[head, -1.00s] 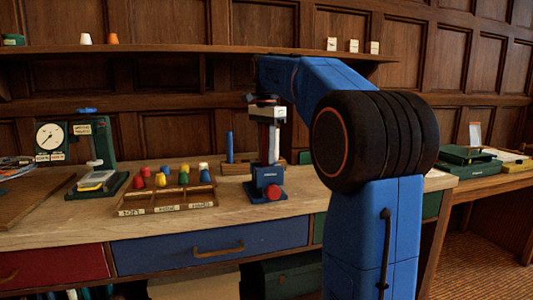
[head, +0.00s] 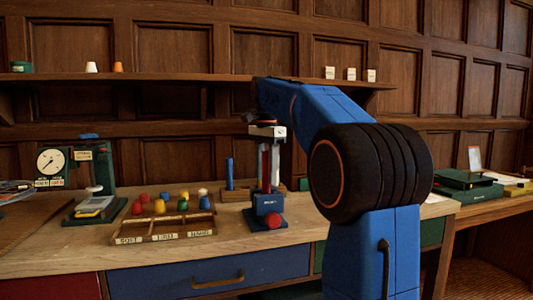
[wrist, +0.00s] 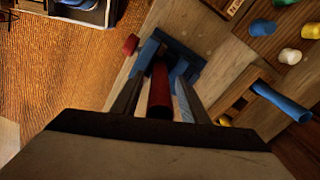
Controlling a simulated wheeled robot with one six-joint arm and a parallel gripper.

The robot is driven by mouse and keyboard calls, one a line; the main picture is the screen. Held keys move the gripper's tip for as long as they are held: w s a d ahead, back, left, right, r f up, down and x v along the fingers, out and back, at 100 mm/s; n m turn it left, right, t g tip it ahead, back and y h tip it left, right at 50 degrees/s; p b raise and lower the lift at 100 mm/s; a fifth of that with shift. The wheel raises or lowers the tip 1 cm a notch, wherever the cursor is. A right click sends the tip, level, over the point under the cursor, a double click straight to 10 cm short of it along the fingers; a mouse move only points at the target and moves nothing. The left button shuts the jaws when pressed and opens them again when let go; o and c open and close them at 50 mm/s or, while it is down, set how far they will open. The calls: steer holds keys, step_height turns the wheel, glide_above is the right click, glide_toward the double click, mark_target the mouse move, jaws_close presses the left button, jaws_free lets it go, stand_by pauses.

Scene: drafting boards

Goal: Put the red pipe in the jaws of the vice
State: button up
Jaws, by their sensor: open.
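The blue vice (head: 267,205) with its red knob stands near the front edge of the wooden bench; it also shows in the wrist view (wrist: 180,52). The red pipe (wrist: 159,92) stands upright, its lower end between the vice's jaws in the wrist view. It also shows as a thin red strip (head: 263,166) above the vice in the head view. My gripper (wrist: 160,95) is open above the vice, one finger on each side of the pipe, with gaps between. Whether the vice's jaws press on the pipe I cannot tell.
Left of the vice is a wooden tray (head: 161,238) with several coloured pegs. A wooden block with a blue upright cylinder (head: 229,172) stands behind the vice. A dial gauge stand (head: 97,203) is farther left. The bench front edge is close to the vice.

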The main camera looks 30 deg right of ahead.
step_height(320, 180, up, 10)
steer(key=shift+f, duration=0.1)
stand_by(0.7)
steer(key=s+a+f+n+t, duration=0.1)
steer(key=s+a+f+n, duration=0.4)
steer(key=s+f, duration=0.5)
steer(key=s+a+f+n+t, duration=0.2)
steer(key=s+a+f+n, duration=0.3)
steer(key=s+f, duration=0.5)
steer(key=s+a+f+n+t, duration=0.1)
steer(key=s+a+f+n, duration=0.5)
steer(key=f, duration=1.3)
steer(key=s, duration=0.4)
steer(key=shift+s+n+t, duration=0.15)
steer(key=shift+n+t, duration=0.25)
